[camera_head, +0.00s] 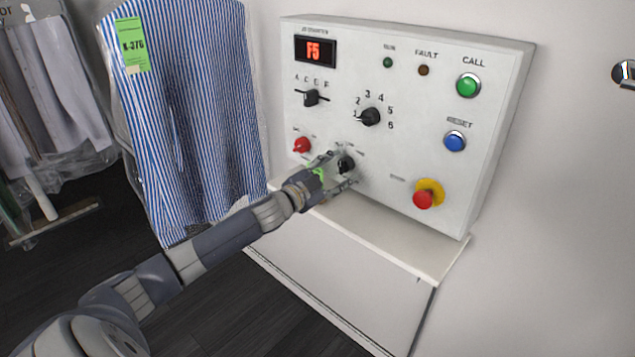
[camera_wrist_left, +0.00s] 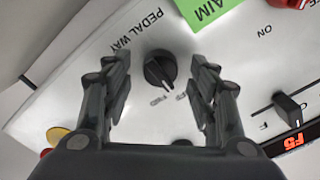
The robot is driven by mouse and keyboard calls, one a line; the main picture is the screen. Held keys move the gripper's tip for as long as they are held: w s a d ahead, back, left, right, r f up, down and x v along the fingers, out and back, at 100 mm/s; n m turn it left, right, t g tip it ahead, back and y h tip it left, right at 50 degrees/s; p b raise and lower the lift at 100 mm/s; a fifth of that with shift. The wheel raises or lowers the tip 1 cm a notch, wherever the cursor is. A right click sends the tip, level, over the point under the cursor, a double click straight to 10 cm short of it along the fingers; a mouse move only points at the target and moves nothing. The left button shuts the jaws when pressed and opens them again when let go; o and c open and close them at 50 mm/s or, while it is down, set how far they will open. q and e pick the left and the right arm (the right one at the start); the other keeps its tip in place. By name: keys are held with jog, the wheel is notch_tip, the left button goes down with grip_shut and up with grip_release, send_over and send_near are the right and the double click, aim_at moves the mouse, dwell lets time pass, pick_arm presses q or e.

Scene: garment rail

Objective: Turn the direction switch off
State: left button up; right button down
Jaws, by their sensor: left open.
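The direction switch appears to be the black rotary knob (camera_head: 346,164) low on the white control panel. In the left wrist view the knob (camera_wrist_left: 160,70) sits between my left fingers. A pale line on it slants toward small marks at its edge, too blurred to read. "PEDAL WAY" is printed beside it. My left gripper (camera_head: 340,171) is open, its fingers on either side of the knob. I cannot tell whether they touch it. My right gripper is not in view.
The panel also has a red knob (camera_head: 301,145), two more black knobs, a green button (camera_head: 468,85), a blue button (camera_head: 455,141) and a red stop button (camera_head: 423,199). A ledge (camera_head: 390,236) lies below. A green label (camera_wrist_left: 207,12) is near the knob. A striped shirt (camera_head: 190,120) hangs left.

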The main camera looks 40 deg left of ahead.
pick_arm(q)
jog(key=s, duration=1)
jog(key=shift+s+a, duration=0.4)
